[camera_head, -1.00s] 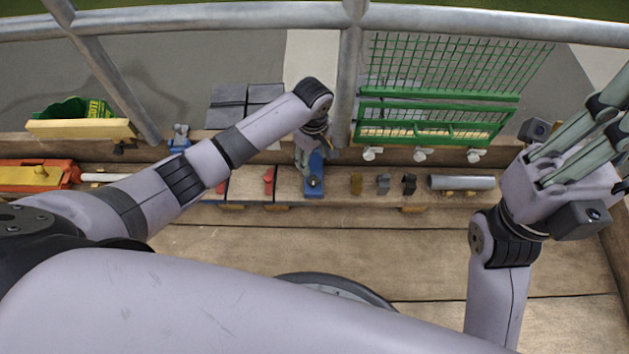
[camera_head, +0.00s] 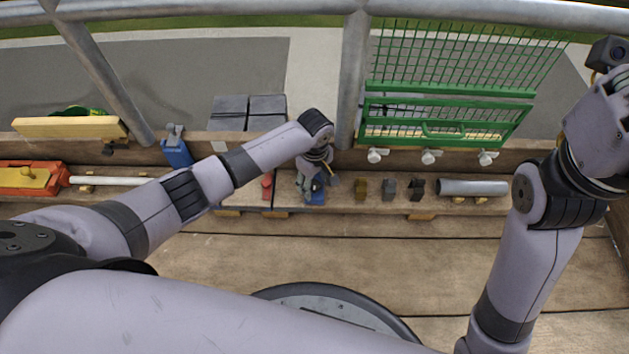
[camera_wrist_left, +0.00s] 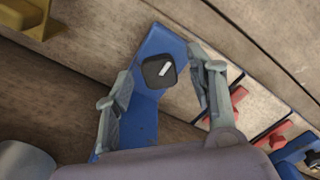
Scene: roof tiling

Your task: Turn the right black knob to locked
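The right black knob (camera_wrist_left: 158,71), with a white mark on top, sits on a blue plate (camera_wrist_left: 150,45) in the left wrist view. My left gripper (camera_wrist_left: 163,68) is open, with one finger on each side of the knob; I cannot tell whether they touch it. In the head view my left gripper (camera_head: 307,186) covers the knob, and only part of the blue plate (camera_head: 318,197) shows. Another blue plate (camera_wrist_left: 290,172) with a dark knob (camera_wrist_left: 313,158) is at the lower right of the wrist view. My right gripper (camera_head: 620,78) is cut off at the right edge.
Red hooks (camera_head: 267,184) lie left of the plate. A brown clip (camera_head: 360,189), dark clips (camera_head: 389,188) and a grey tube (camera_head: 472,188) lie right of it. A green mesh gate (camera_head: 450,90) and a metal post (camera_head: 354,80) stand behind. The plank floor in front is clear.

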